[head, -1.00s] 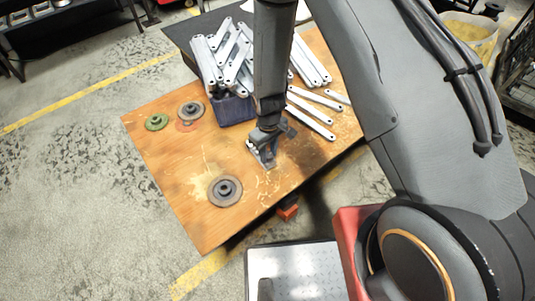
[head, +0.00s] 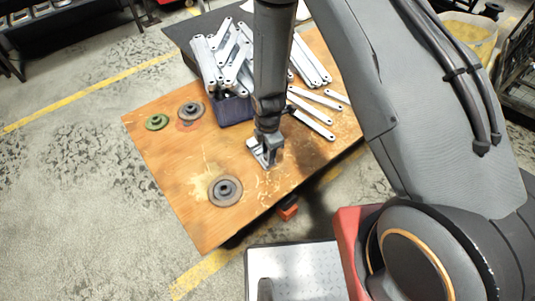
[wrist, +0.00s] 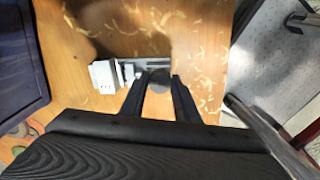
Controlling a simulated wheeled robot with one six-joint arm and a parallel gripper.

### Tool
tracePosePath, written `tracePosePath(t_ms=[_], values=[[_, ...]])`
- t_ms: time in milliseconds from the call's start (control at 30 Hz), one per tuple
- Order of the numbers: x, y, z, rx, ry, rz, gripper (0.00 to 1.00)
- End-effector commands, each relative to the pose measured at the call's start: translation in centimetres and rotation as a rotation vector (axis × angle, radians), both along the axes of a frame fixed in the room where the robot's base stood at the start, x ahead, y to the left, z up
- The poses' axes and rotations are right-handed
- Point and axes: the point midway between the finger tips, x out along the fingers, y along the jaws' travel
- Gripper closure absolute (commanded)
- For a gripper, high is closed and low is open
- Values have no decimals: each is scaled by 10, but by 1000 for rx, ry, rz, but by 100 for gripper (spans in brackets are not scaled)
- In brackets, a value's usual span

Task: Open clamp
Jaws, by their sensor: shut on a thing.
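The clamp (head: 262,156) is a small grey metal device standing on the wooden tabletop, left of the middle of its front edge. In the wrist view the clamp (wrist: 104,75) shows a pale block and a metal bar near the top centre. My gripper (head: 271,141) is right over the clamp, pointing down. In the wrist view the two dark fingers of my gripper (wrist: 159,78) are shut on a dark rounded part of the clamp between them. Much of the clamp is hidden by my gripper in the head view.
The wooden table (head: 160,180) also bears a dark disc (head: 225,190), another disc (head: 191,111), a green disc (head: 157,122) and a blue bin (head: 235,110) with galvanized brackets (head: 232,62) above it. Several loose brackets (head: 312,124) lie to the right.

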Motion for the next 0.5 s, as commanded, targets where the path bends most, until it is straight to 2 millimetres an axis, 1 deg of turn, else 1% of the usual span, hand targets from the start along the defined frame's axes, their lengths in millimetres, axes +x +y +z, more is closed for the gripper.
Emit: tracePosePath(t_ms=[100, 200, 333, 500], values=[[0, 0, 0, 0, 0, 143, 94], [0, 0, 0, 0, 0, 236, 94], [0, 0, 0, 0, 0, 287, 94], [0, 0, 0, 0, 0, 288, 94]])
